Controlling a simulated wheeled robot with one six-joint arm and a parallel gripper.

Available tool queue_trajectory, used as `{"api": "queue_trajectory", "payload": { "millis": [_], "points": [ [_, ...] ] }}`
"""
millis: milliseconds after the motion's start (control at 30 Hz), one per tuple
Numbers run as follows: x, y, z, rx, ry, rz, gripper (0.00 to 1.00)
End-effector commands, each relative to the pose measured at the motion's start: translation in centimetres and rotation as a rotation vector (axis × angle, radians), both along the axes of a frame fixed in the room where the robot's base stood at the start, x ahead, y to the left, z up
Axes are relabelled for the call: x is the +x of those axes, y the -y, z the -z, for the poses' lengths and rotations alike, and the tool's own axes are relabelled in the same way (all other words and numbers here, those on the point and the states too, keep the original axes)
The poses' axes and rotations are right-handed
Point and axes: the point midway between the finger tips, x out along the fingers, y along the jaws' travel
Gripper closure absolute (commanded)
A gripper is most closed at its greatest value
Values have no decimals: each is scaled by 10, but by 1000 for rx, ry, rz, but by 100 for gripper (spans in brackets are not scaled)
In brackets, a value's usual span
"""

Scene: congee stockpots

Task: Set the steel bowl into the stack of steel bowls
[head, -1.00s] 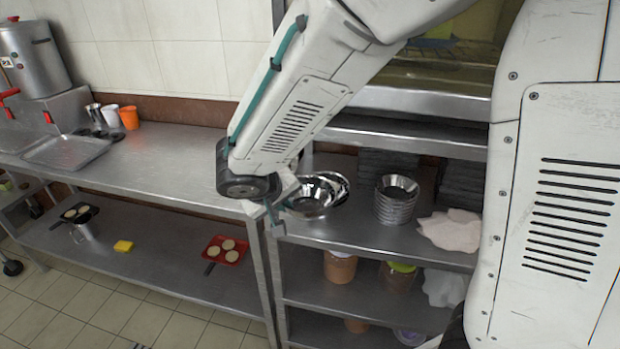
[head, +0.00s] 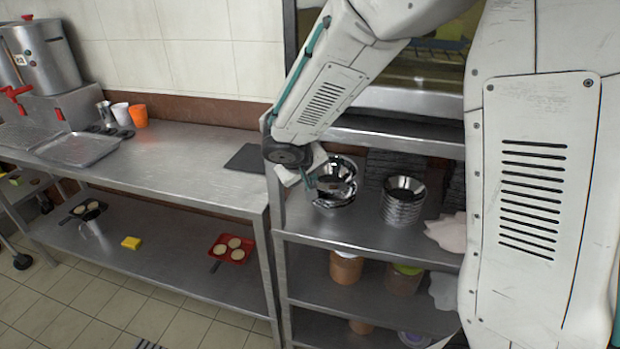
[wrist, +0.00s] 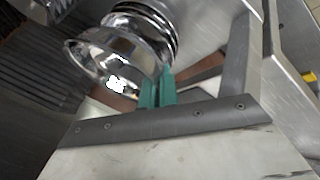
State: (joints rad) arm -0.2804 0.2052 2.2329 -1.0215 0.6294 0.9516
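My gripper (head: 308,181) has its two green fingers pressed close together at the rim of a shiny steel bowl (head: 336,187). The wrist view shows the fingers (wrist: 157,90) shut on this bowl (wrist: 112,62), which hangs tilted. Close beside it is a stack of steel bowls (head: 340,166) on the shelf's upper level; its stacked rims also show in the wrist view (wrist: 150,18). I cannot tell whether the held bowl touches that stack. A second, taller stack of steel bowls (head: 402,205) stands upright to the right.
Dark stacked trays (head: 385,165) stand behind the bowls. A pale crumpled cloth (head: 447,232) lies at the right. A steel table (head: 190,170) with a dark flat mat (head: 247,158) adjoins on the left. The front strip of the shelf (head: 350,232) is clear.

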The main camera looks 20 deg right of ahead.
Motion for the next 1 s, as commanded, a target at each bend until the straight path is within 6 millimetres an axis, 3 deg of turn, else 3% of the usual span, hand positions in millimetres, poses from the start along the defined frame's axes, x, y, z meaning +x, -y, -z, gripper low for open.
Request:
{"api": "queue_trajectory", "payload": {
  "millis": [500, 600, 867, 1000],
  "points": [
    [0, 0, 12, 0, 0, -1, 100],
    [0, 0, 12, 0, -1, 0, 75],
    [0, 0, 12, 0, 0, 0, 75],
    [0, 0, 2, 1, 3, -1, 75]
  ]
}}
